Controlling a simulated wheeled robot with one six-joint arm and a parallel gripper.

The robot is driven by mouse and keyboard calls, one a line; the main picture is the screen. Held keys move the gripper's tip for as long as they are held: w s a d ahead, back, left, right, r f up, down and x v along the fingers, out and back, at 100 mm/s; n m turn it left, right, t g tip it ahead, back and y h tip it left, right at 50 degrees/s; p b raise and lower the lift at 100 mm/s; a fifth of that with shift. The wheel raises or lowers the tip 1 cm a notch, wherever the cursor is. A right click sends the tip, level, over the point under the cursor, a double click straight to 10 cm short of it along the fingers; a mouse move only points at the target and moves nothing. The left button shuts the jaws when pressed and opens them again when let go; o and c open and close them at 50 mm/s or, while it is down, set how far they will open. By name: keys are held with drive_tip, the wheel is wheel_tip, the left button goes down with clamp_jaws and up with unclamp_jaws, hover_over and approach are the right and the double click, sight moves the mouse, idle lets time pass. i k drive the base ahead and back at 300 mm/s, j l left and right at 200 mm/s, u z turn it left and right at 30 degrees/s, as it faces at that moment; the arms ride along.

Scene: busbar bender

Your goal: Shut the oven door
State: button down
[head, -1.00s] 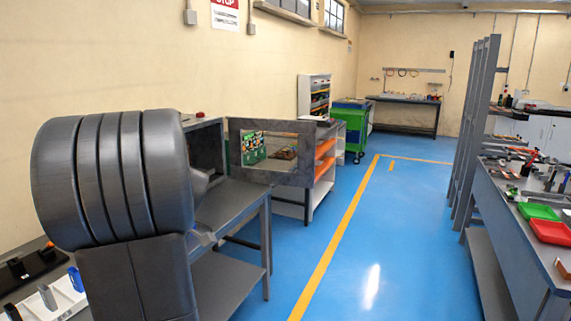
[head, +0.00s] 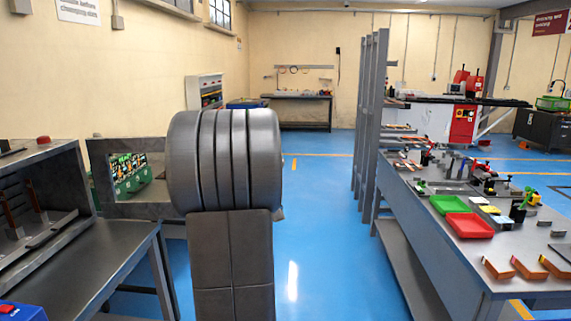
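The oven (head: 84,190) stands on a grey bench at the left, with its dark inside facing me and open. Its door (head: 105,205), a grey frame with a window, stands swung out to the right of the opening. Green circuit boards show through the window. My thick ribbed arm covers the right part of the door, so I cannot tell whether they touch. My gripper is hidden behind the arm; its fingers do not show.
The grey bench (head: 95,262) juts out at the lower left, with a blue item (head: 20,312) at its corner. A long workbench (head: 425,235) with red and green trays stands at the right. Blue floor (head: 310,255) is clear between them.

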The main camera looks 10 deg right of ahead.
sight(99, 149)
drive_tip(key=i+l, duration=0.2)
drive_tip(key=i, duration=0.35)
drive_tip(key=i+l+u, duration=0.1)
drive_tip(key=i, duration=0.4)
drive_tip(key=i+l, duration=0.3)
drive_tip(key=i, duration=0.25)
drive_tip(key=i+l+u, duration=0.35)
drive_tip(key=i, duration=0.15)
drive_tip(key=i+l+u, duration=0.35)
drive_tip(key=i, duration=0.1)
